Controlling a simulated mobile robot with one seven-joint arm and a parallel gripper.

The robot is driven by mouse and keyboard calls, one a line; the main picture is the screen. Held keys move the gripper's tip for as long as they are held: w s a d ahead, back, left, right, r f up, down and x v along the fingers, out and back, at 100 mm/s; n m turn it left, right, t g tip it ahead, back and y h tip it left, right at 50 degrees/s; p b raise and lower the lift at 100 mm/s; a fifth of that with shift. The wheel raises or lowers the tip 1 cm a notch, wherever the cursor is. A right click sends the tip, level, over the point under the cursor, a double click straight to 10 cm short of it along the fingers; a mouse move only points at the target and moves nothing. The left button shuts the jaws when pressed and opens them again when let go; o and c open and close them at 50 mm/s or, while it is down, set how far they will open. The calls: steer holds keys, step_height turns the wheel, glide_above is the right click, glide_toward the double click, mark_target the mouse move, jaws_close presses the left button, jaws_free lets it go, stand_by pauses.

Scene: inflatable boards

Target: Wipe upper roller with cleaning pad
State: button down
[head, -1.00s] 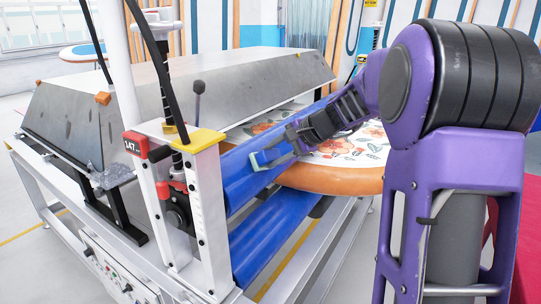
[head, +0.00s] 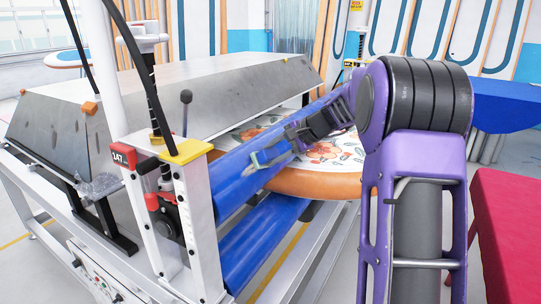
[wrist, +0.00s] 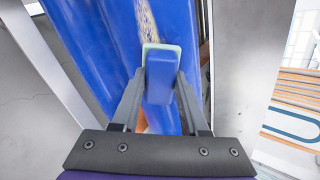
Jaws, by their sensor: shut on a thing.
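The upper roller (head: 228,176) is a long blue cylinder slanting from the white end post to the far right. A lower blue roller (head: 262,238) lies beneath it. My gripper (wrist: 160,82) is shut on the cleaning pad (wrist: 160,66), a blue block with a pale green edge. In the head view the pad (head: 254,162) is at the upper roller's near half; whether it touches is hard to tell. In the wrist view, a speckled yellowish-brown streak (wrist: 147,22) runs along the blue surface just beyond the pad.
A flowered board (head: 290,182) with an orange rim lies behind the upper roller. The white end post (head: 190,190) with yellow top stands left of the pad. A grey metal hood (head: 215,105) is behind. Red (head: 508,225) and blue (head: 505,105) tables stand at right.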

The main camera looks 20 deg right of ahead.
steer(key=shift+w+d, duration=1.1)
steer(key=shift+d, duration=0.05)
steer(key=shift+s+a+f+b, duration=0.15)
steer(key=shift+s+a+b, duration=0.45)
steer(key=shift+a+b, duration=0.05)
steer(key=shift+s+a+b, duration=1)
steer(key=shift+s+a, duration=0.25)
steer(key=shift+a, duration=0.1)
steer(key=shift+s+a+b, duration=1.55)
steer(key=shift+s+a, duration=1.15)
steer(key=shift+s, duration=0.15)
steer(key=p+v, duration=0.2)
steer(key=v, duration=0.4)
